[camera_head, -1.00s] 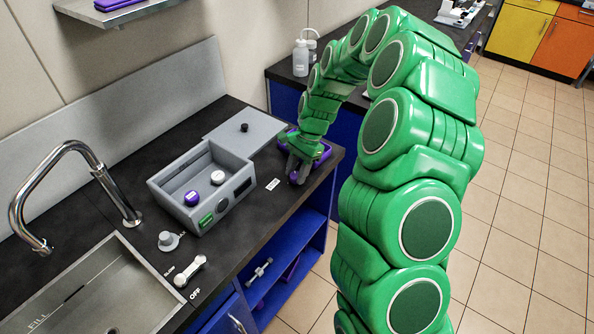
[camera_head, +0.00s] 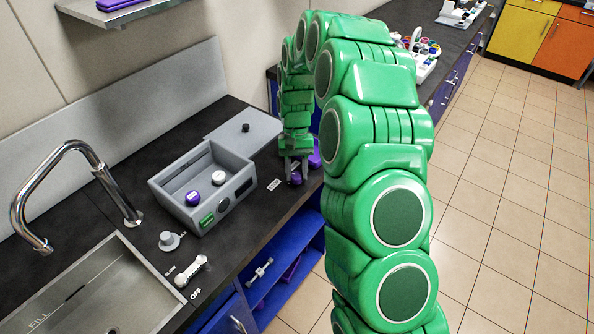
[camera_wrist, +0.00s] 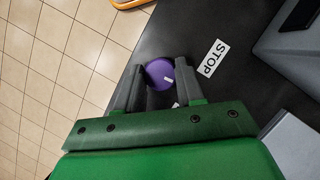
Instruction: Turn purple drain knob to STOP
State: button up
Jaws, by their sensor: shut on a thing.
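The purple drain knob (camera_wrist: 156,72) sits at the front edge of the black counter, between the fingers of my gripper (camera_wrist: 160,66). My gripper is shut on it, with one finger on each side. A short white mark on the knob points to the lower right in the wrist view. The white STOP label (camera_wrist: 212,58) lies on the counter to the right of the knob there. A small white patch is partly hidden behind the right finger.
A grey box (camera_head: 172,212) with a purple-capped and a white-capped item stands to the left. A grey plate with a black knob (camera_head: 245,128) lies behind. A purple object (camera_head: 315,157) is partly hidden behind my gripper. The sink and faucet (camera_head: 75,146) are at far left.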

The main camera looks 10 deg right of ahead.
jog(key=n+h, duration=0.1)
jog(key=n, duration=0.2)
jog(key=shift+a+n, duration=0.1)
jog(key=shift+n, duration=0.3)
jog(key=shift+a+n+t+h, duration=0.1)
jog(key=shift+n+t+h, duration=0.25)
jog(key=shift+n, duration=0.65)
jog(key=shift+n+t+h, duration=0.15)
jog(key=shift+n+h, duration=0.4)
jog(key=shift+n, duration=0.45)
jog(key=o, duration=1)
jog(key=shift+o, duration=0.2)
jog(key=shift+r, duration=0.15)
jog(key=v, duration=0.7)
jog(key=shift+r, duration=0.25)
